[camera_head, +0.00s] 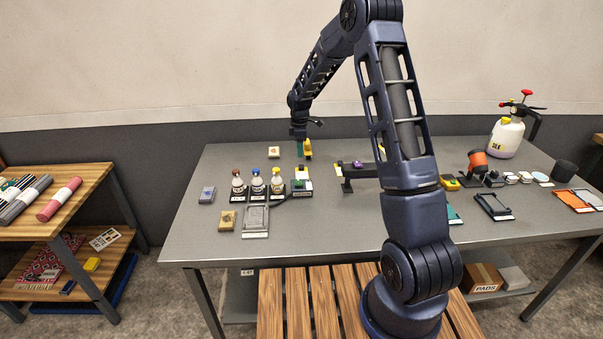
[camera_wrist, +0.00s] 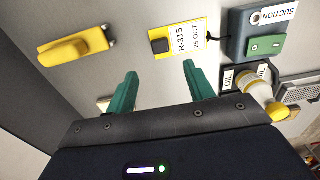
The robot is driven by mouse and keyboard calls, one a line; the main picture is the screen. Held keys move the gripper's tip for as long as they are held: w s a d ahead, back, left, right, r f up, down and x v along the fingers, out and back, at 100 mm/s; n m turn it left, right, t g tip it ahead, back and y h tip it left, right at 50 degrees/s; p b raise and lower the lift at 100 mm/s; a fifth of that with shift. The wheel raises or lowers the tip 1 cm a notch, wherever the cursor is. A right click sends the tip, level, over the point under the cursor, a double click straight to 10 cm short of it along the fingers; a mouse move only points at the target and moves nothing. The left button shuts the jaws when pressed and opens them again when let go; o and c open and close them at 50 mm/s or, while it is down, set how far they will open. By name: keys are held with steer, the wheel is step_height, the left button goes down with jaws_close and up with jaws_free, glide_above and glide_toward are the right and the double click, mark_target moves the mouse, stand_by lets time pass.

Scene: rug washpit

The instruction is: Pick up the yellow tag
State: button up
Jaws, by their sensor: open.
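The yellow tag (camera_wrist: 171,38) lies on the grey table in the wrist view. It has a white label reading R-315, 25 OCT, a small dark block at one end and a dark cord at the other. In the head view the tag (camera_head: 302,169) is a small yellow patch behind the suction box. My gripper (camera_wrist: 162,88) is open, with its two teal fingers apart and nothing between them. The tag lies ahead of the fingertips, roughly in line with the gap between them. In the head view my gripper (camera_head: 300,144) is over the back of the table.
The suction box (camera_wrist: 262,32) with a green switch stands close to the tag's cord end. A yellow handled thing (camera_wrist: 75,47) lies on its other side. Capped bottles (camera_head: 257,184) stand in front in the head view. Bare table (camera_head: 330,215) lies right of the tray.

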mark_target(300, 166)
step_height(300, 166, down, 8)
steer(key=shift+s+d+f, duration=0.1)
stand_by(0.4)
steer(key=shift+c, duration=0.4)
steer(key=c, duration=1)
